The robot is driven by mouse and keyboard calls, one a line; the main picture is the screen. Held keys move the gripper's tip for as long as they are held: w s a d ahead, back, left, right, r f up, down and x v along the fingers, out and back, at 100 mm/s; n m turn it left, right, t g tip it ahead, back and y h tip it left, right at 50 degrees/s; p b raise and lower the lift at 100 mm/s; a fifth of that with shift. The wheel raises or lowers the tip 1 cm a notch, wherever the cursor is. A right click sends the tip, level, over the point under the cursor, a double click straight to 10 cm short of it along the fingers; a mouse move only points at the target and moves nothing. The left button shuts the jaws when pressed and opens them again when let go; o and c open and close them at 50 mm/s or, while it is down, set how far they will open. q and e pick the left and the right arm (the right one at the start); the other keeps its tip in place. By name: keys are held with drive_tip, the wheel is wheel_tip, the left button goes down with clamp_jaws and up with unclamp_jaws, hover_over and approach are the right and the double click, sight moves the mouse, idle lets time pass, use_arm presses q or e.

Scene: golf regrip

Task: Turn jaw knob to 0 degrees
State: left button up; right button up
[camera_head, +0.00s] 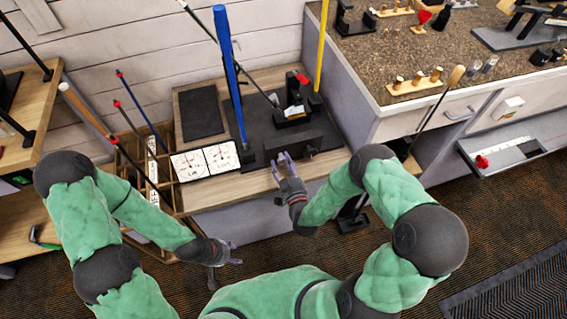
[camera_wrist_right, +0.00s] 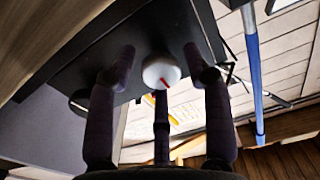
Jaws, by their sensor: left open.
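The jaw knob (camera_wrist_right: 162,71) is a round white knob with a red mark on the front of a dark block; the mark points toward the lower right in the right wrist view. My right gripper (camera_wrist_right: 160,75) has its three fingers spread around the knob, with visible gaps at both sides. In the head view my right gripper (camera_head: 280,163) is at the front of the dark vise-like block (camera_head: 296,143), and its fingers seem to hide the knob. My left gripper (camera_head: 226,268) is open and empty, low in front of the bench.
Two white dial cards (camera_head: 204,161) lie left of the block. A blue shaft (camera_head: 229,75) and a yellow shaft (camera_head: 321,45) stand near it. A divided wooden bin (camera_head: 150,165) with clubs is at the left. A speckled counter (camera_head: 430,50) rises at the right.

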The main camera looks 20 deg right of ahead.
idle(0.3)
drive_tip(key=s, duration=1.2)
drive_tip(key=shift+d, duration=0.25)
